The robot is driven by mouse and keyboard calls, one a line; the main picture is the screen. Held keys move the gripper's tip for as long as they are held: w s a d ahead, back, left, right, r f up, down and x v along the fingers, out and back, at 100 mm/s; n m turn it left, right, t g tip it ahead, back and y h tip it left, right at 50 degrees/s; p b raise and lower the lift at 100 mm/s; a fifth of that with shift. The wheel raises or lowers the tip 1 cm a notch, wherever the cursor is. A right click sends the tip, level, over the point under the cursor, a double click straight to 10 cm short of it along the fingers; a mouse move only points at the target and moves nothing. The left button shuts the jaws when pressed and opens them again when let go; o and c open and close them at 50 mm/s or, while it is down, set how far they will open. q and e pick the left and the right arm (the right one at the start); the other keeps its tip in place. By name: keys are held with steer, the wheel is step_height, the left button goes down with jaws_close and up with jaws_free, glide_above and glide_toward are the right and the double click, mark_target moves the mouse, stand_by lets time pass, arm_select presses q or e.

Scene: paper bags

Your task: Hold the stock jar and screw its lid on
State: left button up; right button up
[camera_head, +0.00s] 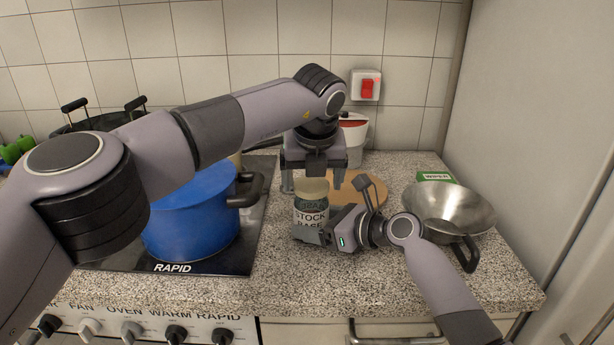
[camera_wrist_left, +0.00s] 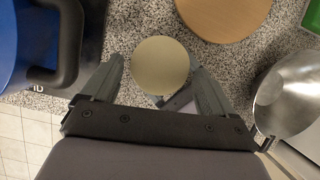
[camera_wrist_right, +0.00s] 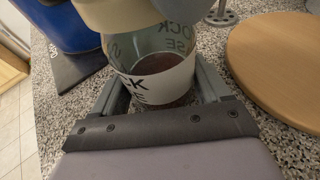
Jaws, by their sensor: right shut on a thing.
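The stock jar (camera_head: 310,217) is a clear jar with a white "STOCK BASE" label, upright on the counter. It fills the right wrist view's middle (camera_wrist_right: 165,75), with dark contents. My right gripper (camera_wrist_right: 165,95) is shut on the jar's body, low down, from the front right. The beige lid (camera_head: 312,187) is at the jar's mouth; whether its thread has caught cannot be told. My left gripper (camera_head: 313,180) points down over the lid. In the left wrist view its fingers are open on either side of the round lid (camera_wrist_left: 160,65), with small gaps.
A blue pot (camera_head: 190,215) stands on the hob to the left, its handle near the jar. A round wooden board (camera_head: 368,190) lies behind the jar. The front counter is clear.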

arm_select(q)
steer(key=shift+r, duration=3)
steer(key=v, duration=1.2)
arm_select(e)
steer(key=o, duration=1.4)
steer(key=shift+d, duration=0.1)
